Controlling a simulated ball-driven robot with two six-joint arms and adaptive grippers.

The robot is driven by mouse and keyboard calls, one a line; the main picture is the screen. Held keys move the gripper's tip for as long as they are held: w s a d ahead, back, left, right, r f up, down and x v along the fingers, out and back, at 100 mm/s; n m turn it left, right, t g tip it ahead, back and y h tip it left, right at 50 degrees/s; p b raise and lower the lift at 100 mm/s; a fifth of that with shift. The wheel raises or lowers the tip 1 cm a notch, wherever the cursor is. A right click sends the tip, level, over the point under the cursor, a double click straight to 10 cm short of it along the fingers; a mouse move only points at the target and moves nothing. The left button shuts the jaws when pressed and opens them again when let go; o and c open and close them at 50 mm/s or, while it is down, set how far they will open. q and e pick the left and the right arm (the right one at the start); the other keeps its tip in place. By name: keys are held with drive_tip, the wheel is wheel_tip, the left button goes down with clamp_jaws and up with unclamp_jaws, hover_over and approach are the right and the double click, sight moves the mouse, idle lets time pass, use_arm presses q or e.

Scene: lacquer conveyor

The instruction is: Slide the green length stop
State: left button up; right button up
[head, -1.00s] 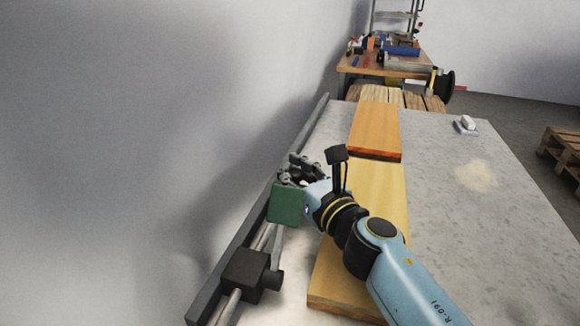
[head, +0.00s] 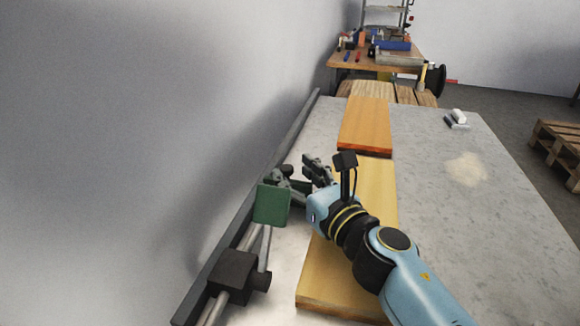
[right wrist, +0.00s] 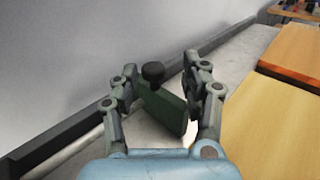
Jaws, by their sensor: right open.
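The green length stop (head: 271,205) is an upright green plate near the rail on the left in the head view. In the right wrist view the green length stop (right wrist: 163,106) stands between the fingers, with a dark round knob (right wrist: 153,71) on top. My right gripper (head: 303,170) is open just behind the stop in the head view. In the right wrist view its fingers (right wrist: 160,88) are apart, one on each side of the stop; I cannot tell whether either touches it. My left gripper is not in view.
A black block (head: 234,277) sits on the rod in front of the stop. A dark rail (head: 246,214) runs along the wall. Two wooden boards, one yellow (head: 330,281) and one orange (head: 366,122), lie right of it. The grey tabletop at right is mostly clear.

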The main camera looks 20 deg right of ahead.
drive_tip(key=s, duration=0.3)
drive_tip(key=s+d, duration=0.1)
drive_tip(key=s, duration=0.5)
drive_tip(key=shift+d, duration=0.4)
drive_tip(key=shift+w, duration=0.1)
